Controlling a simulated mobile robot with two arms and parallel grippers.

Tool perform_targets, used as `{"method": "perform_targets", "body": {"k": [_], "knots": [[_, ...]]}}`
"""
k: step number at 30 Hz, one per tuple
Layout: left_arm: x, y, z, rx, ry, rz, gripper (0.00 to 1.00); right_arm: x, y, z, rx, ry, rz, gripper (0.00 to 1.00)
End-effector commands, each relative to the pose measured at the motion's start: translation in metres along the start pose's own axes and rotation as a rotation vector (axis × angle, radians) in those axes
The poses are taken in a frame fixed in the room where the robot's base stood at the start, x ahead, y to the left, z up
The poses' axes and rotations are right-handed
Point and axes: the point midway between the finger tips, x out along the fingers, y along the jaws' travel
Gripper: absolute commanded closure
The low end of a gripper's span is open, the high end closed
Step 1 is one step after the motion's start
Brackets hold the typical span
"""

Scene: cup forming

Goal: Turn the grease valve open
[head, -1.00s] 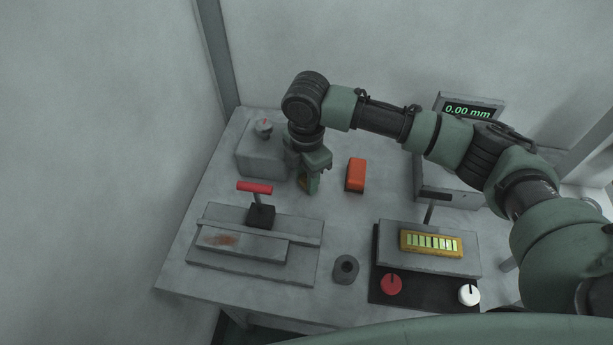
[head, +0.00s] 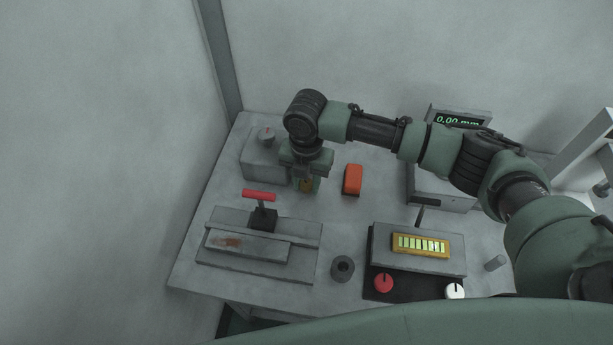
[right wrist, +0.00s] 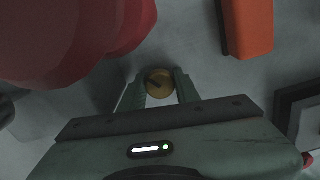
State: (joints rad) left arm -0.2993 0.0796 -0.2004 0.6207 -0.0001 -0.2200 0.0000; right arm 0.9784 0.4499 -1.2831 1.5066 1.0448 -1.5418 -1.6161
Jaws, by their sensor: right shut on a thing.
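A small round brass-coloured knob with a dark bar across its face, which looks like the grease valve (right wrist: 159,82), sits between my right fingertips in the right wrist view. My right gripper (right wrist: 160,88) is shut on it, with a finger at each side. In the head view the right gripper (head: 306,184) points down at the table, left of an orange block, and only a bit of the brass colour shows between its fingers. Whether the knob has turned cannot be told. My left gripper is not in view.
An orange block (head: 352,180) stands close right of the gripper. A red-handled lever (head: 260,195) rises close at front left. A grey box with a dial (head: 266,137) is behind left. A dark ring (head: 342,268) and a gauge panel (head: 421,245) are nearer me.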

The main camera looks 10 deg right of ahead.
Motion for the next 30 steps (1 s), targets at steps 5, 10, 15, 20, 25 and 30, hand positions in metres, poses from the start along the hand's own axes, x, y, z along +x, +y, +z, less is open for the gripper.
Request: {"method": "perform_targets", "body": {"k": [5, 10, 15, 20, 25, 30], "knots": [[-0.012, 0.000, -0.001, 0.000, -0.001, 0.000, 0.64, -0.003, 0.001, 0.000, -0.169, 0.000, 0.002, 1.00], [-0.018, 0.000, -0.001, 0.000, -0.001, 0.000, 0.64, -0.003, 0.000, 0.000, -0.329, 0.000, 0.001, 1.00], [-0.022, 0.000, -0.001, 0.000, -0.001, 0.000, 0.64, -0.002, 0.001, 0.000, -0.490, 0.000, 0.002, 1.00], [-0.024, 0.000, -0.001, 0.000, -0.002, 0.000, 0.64, -0.002, 0.001, 0.000, -0.632, -0.001, 0.001, 1.00], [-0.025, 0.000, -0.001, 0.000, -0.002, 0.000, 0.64, -0.002, 0.001, 0.001, -0.758, -0.001, 0.002, 1.00], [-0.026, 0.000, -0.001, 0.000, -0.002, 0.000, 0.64, -0.001, 0.001, 0.001, -0.852, -0.002, 0.002, 1.00]]}}
